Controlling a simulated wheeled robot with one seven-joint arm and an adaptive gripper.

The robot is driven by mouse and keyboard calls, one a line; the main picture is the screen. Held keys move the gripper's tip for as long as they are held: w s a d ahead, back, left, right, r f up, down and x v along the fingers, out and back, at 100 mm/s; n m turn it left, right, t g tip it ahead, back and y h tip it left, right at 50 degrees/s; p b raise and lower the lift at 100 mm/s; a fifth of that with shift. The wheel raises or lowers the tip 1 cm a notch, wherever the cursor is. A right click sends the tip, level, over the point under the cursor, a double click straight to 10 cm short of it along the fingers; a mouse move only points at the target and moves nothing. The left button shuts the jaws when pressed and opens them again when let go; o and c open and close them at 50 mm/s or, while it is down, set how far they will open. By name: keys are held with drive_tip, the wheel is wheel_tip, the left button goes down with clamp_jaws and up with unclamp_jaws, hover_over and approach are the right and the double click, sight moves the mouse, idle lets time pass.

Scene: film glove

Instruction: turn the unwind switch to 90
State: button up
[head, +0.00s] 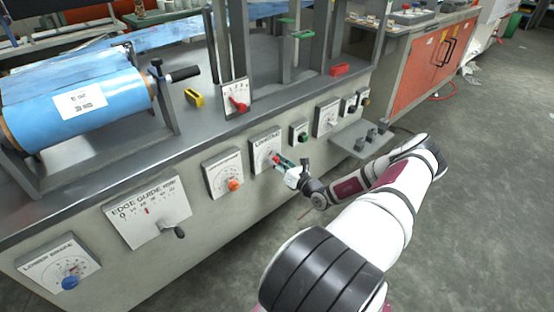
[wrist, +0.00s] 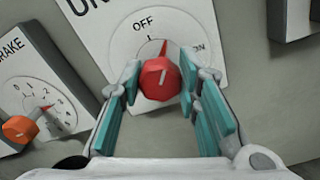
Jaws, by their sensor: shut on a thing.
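The unwind switch is a red knob (wrist: 160,80) on a white plate (wrist: 205,22) marked OFF and ON; only part of the plate's title shows in the wrist view. The red pointer stands nearly upright, close to OFF and away from ON. My gripper (wrist: 161,82) has its teal fingers on both sides of the knob and is shut on it. In the head view my gripper (head: 280,161) reaches the unwind plate (head: 262,145) on the machine's front, and the knob is mostly hidden by the fingers there.
To the left is a brake plate with an orange knob (head: 235,184), also in the wrist view (wrist: 19,129). A grey ledge (head: 350,146) juts out further right. The floor in front is clear.

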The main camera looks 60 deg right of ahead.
drive_tip(key=m+p, duration=0.1)
drive_tip(key=m, duration=0.4)
drive_tip(key=shift+m, duration=0.3)
drive_tip(key=m, duration=0.5)
drive_tip(key=shift+m, duration=0.3)
drive_tip(key=o, duration=1.2)
drive_tip(key=v, duration=1.2)
